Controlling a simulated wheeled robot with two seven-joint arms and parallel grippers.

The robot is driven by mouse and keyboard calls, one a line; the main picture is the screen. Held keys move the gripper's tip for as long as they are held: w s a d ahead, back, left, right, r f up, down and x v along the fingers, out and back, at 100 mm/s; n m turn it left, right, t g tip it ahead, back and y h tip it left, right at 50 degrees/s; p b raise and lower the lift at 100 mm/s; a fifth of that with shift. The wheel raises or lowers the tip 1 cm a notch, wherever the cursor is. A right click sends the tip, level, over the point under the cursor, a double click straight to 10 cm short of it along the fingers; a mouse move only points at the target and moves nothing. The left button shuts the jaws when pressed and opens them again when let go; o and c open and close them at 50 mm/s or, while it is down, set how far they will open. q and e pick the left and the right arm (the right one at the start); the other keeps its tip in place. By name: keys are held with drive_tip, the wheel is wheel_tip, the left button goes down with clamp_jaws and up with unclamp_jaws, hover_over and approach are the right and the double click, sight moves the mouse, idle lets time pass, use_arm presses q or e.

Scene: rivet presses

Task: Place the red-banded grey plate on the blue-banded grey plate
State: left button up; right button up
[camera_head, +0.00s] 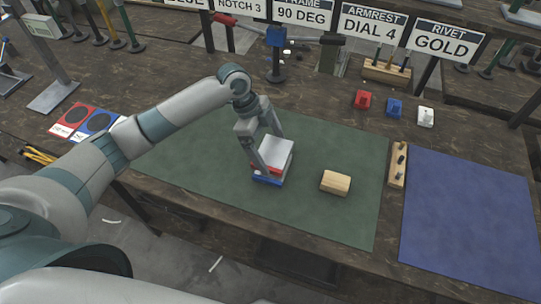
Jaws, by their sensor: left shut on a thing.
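The red-banded grey plate (277,154) is at the middle of the green mat, with its red edge facing me. The blue-banded grey plate (266,181) is directly beneath it, and mostly its blue edge shows. The two look stacked, with the upper one roughly lined up; I cannot tell whether a thin gap is left between them. My left gripper (266,155) comes down from above and is shut on the red-banded plate, one finger at its near left side and the other at its far side. My right gripper is not in view.
A wooden block (335,183) lies just right of the plates on the green mat (200,165). A wooden peg rack (397,168) stands at the mat's right edge, beside a bare blue mat (465,215). Red (362,100), blue (394,108) and white (426,117) pieces sit behind.

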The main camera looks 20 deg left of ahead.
sight(267, 151)
use_arm(q)
wheel_tip(267, 151, down, 2)
drive_tip(key=shift+f+p, duration=0.15)
drive_tip(key=shift+p, duration=0.45)
drive_tip(key=shift+f, duration=0.75)
drive_tip(key=o, duration=1.3)
drive_tip(key=shift+f, duration=0.15)
drive_tip(key=b+v, duration=0.2)
drive_tip(key=v, duration=1)
drive_tip(key=shift+s+b, duration=0.1)
drive_tip(key=shift+b, duration=0.25)
drive_tip(key=shift+d, duration=0.1)
